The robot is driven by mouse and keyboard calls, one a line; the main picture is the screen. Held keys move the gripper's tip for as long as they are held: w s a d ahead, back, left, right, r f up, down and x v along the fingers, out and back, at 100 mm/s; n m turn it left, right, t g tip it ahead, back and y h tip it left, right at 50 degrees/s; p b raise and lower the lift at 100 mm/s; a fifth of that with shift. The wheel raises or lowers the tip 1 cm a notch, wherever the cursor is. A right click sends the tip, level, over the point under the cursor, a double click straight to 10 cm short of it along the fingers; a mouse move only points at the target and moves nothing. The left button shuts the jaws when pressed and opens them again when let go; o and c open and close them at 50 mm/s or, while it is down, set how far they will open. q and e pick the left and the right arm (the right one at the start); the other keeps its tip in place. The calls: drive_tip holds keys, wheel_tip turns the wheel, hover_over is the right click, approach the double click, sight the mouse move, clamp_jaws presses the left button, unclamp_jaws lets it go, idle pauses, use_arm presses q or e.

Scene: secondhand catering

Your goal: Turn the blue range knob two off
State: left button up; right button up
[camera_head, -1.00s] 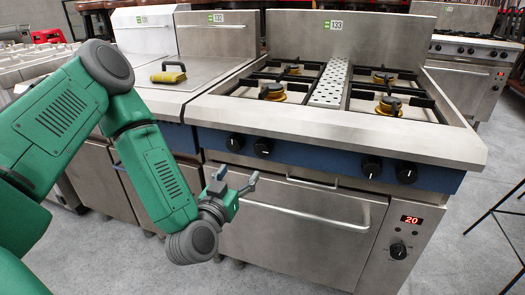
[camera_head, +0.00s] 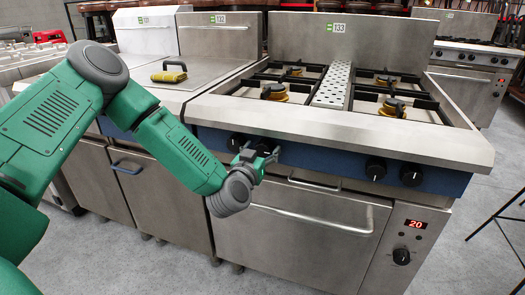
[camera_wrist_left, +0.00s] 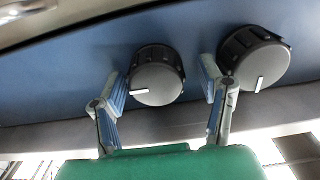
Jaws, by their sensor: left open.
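The range (camera_head: 345,115) has a blue front panel with black knobs. The second knob from the left (camera_head: 264,146) is partly hidden by my left gripper (camera_head: 259,154), which is at the panel with its fingers open. In the left wrist view, one knob (camera_wrist_left: 157,78) lies between my two spread fingers, and no grip on it shows. Its white mark points left in that view. A neighbouring knob (camera_wrist_left: 255,60) is beyond the right finger, its mark pointing down. My right gripper is not in view.
Two more knobs (camera_head: 393,171) sit right on the panel. Below are an oven door with a long handle (camera_head: 315,220) and a red display reading 20 (camera_head: 415,223). A griddle with a yellow-and-black item (camera_head: 169,72) stands left. Grey floor is clear in front.

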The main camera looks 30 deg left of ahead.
use_arm(q)
drive_tip(key=shift+d, duration=0.2)
drive_tip(key=c, duration=1.2)
drive_tip(key=shift+o, duration=0.2)
drive_tip(key=shift+n, duration=0.3)
drive_tip(key=n, duration=0.3)
drive_tip(key=shift+a+n, duration=0.15)
drive_tip(key=shift+n, duration=0.15)
drive_tip(key=n, duration=0.4)
drive_tip(key=shift+a+n+b, duration=0.1)
drive_tip(key=shift+n+b, duration=0.2)
drive_tip(key=n, duration=0.2)
drive_tip(key=n+b, duration=0.1)
drive_tip(key=n, duration=0.1)
drive_tip(key=shift+a+f+n, duration=0.1)
drive_tip(key=shift+f+n, duration=0.1)
drive_tip(key=shift+n, duration=0.1)
drive_tip(key=shift+s+f+n+b, duration=0.15)
drive_tip(key=shift+n+b, duration=1.05)
drive_tip(key=shift+n, duration=1)
